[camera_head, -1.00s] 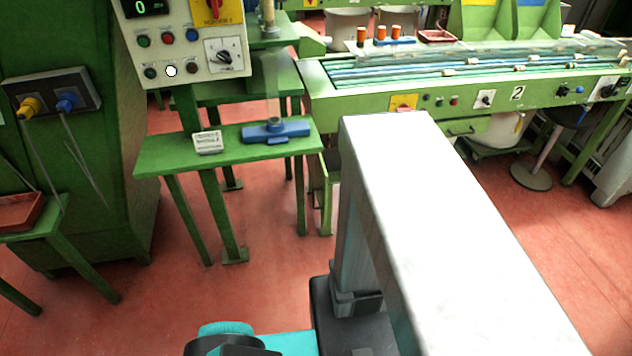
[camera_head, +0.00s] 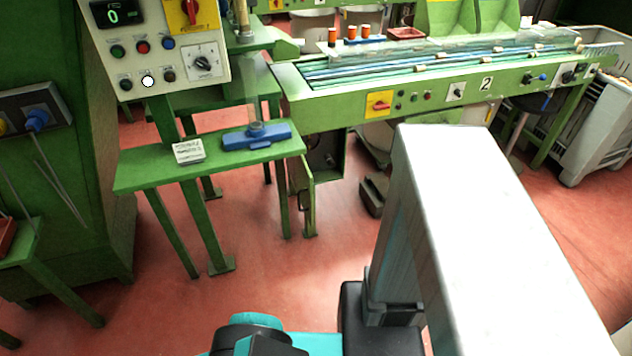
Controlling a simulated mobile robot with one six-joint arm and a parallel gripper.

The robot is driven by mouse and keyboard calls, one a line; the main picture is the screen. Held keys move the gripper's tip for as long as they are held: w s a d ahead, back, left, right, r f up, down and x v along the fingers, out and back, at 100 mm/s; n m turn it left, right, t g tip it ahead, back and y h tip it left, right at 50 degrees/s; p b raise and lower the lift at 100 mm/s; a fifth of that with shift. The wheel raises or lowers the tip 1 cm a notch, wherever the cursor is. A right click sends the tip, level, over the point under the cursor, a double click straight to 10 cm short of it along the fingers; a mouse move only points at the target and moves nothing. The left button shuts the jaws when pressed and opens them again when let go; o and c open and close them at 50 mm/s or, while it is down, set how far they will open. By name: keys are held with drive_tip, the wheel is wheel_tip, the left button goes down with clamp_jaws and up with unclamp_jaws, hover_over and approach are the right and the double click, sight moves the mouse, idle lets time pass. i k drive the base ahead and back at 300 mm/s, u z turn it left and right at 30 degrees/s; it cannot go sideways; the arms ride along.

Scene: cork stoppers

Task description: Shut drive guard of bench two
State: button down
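Bench two (camera_head: 445,95) is the long green conveyor bench at the upper right, with a white plate marked 2 (camera_head: 486,84) on its front. Under its left end is an open dark compartment (camera_head: 326,158). A narrow green door (camera_head: 303,195) with a small handle stands swung out at the compartment's left side, seen nearly edge-on; it looks like the drive guard, open. My white arm link hides part of the bench's underside. My gripper is not in view; only arm parts show at the bottom.
A green side table (camera_head: 140,177) holding a blue fixture (camera_head: 256,136) and a small sign (camera_head: 188,151) stands left of the door. A control panel (camera_head: 160,45) rises above it. A dark box (camera_head: 374,194) sits near the bench. Red floor (camera_head: 270,270) is clear in front.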

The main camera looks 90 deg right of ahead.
sight(303, 175)
drive_tip(key=z, duration=0.7)
drive_tip(key=i, duration=0.55)
drive_tip(key=k, duration=0.6)
drive_tip(key=u, duration=0.05)
